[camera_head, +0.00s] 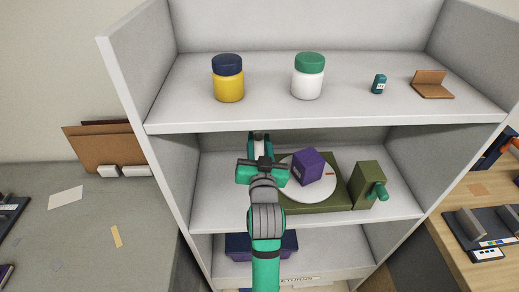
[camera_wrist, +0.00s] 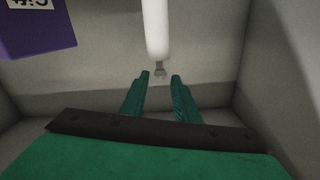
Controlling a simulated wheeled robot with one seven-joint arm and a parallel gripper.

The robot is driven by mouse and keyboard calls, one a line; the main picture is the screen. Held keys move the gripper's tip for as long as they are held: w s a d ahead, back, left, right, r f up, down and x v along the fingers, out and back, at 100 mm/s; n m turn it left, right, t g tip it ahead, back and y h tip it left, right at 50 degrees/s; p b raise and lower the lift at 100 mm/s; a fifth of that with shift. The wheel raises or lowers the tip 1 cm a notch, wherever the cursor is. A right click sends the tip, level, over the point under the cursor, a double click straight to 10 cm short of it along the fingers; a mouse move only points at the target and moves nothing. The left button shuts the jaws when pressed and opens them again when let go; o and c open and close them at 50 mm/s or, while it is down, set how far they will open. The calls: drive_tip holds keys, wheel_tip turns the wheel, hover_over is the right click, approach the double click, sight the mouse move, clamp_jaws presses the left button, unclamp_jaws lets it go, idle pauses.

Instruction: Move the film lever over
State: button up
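No part is plainly marked as the film lever. An olive box with a teal handle (camera_head: 378,191) on its right side stands on the middle shelf. A white cylinder (camera_wrist: 157,28) with a small grey end (camera_wrist: 160,70) shows just beyond my fingertips in the wrist view; I cannot tell whether it belongs to the lever. My gripper (camera_head: 260,137) reaches into the left part of the middle shelf. In the wrist view my gripper (camera_wrist: 160,76) has its fingers apart, with nothing clearly held. My arm hides part of the shelf.
A purple box (camera_head: 308,167) sits on a white disc (camera_head: 300,193) over an olive base (camera_head: 335,203), close right of my gripper. The upper shelf (camera_head: 190,105) and the shelf's left wall (camera_head: 170,170) bound the space. A dark purple bin (camera_head: 238,246) is below.

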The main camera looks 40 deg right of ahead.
sight(258, 133)
drive_tip(key=x, duration=0.3)
drive_tip(key=shift+w, duration=0.1)
drive_tip(key=shift+c, duration=0.7)
drive_tip(key=c, duration=0.4)
drive_tip(key=shift+s+d+f, duration=0.15)
drive_tip(key=shift+s+d, duration=0.5)
drive_tip(key=shift+d, duration=0.25)
drive_tip(key=shift+s+d+f, duration=0.2)
drive_tip(key=shift+s+d, duration=0.4)
drive_tip(key=shift+d, duration=0.3)
drive_tip(key=shift+s+d+f, duration=0.2)
drive_tip(key=shift+s+d, duration=0.05)
drive_tip(key=shift+d, duration=0.15)
drive_tip(key=shift+s+d+f, duration=0.2)
drive_tip(key=shift+s+d, duration=0.05)
drive_tip(key=shift+d, duration=0.2)
drive_tip(key=o, duration=0.8)
